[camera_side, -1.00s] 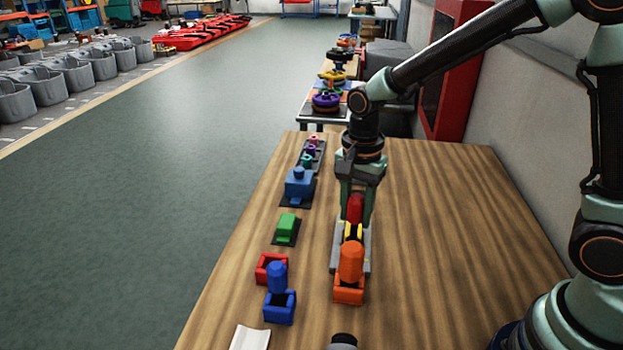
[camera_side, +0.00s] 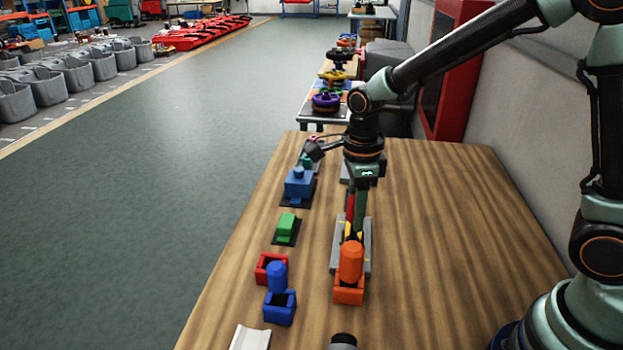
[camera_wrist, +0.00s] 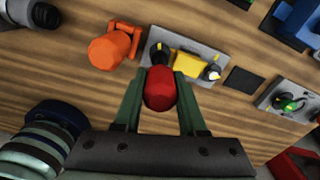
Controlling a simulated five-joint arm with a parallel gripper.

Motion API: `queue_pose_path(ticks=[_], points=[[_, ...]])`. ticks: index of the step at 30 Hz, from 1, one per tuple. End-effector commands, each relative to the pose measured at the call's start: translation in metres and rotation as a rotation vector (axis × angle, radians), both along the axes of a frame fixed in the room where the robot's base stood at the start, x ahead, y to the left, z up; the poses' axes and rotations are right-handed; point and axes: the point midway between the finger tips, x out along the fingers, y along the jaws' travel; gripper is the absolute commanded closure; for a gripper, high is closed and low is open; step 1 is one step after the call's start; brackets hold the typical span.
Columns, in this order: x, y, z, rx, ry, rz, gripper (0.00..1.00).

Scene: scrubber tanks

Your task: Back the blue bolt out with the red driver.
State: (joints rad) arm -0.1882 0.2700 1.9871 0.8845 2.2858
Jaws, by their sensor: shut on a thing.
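My gripper (camera_side: 355,222) points down over a grey plate (camera_side: 366,255) and is shut on the red driver (camera_side: 350,207). In the wrist view the driver's red rounded end (camera_wrist: 160,88) sits between both fingers (camera_wrist: 159,100). The driver's lower end is hidden. The grey plate (camera_wrist: 188,48) there carries a yellow block (camera_wrist: 193,65), a dark round part with a yellow mark (camera_wrist: 159,53) and a pale one (camera_wrist: 211,74). I cannot make out a blue bolt; it may be hidden under the driver.
An orange driver (camera_side: 351,262) stands in an orange holder (camera_side: 348,292), close in front of the plate. A blue driver (camera_side: 277,276) stands by a blue holder (camera_side: 279,309). A red holder (camera_side: 268,268) looks empty. Green (camera_side: 287,225) and blue (camera_side: 298,185) blocks lie left.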

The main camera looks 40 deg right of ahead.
Motion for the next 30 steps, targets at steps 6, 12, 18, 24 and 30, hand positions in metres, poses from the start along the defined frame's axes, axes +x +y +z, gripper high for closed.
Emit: queue_pose_path(ticks=[6, 12, 18, 24, 30], points=[[0.0001, 0.0, 0.0, 0.0, 0.0, 0.002, 1.0], [-0.0001, -0.0002, -0.0033, 0.0, 0.0, 0.003, 1.0], [-0.0003, -0.0004, -0.006, 0.0, 0.0, 0.003, 1.0], [-0.0002, -0.0003, -0.0059, 0.0, 0.0, 0.004, 1.0], [-0.0003, -0.0003, -0.0082, 0.0, 0.0, 0.004, 1.0]])
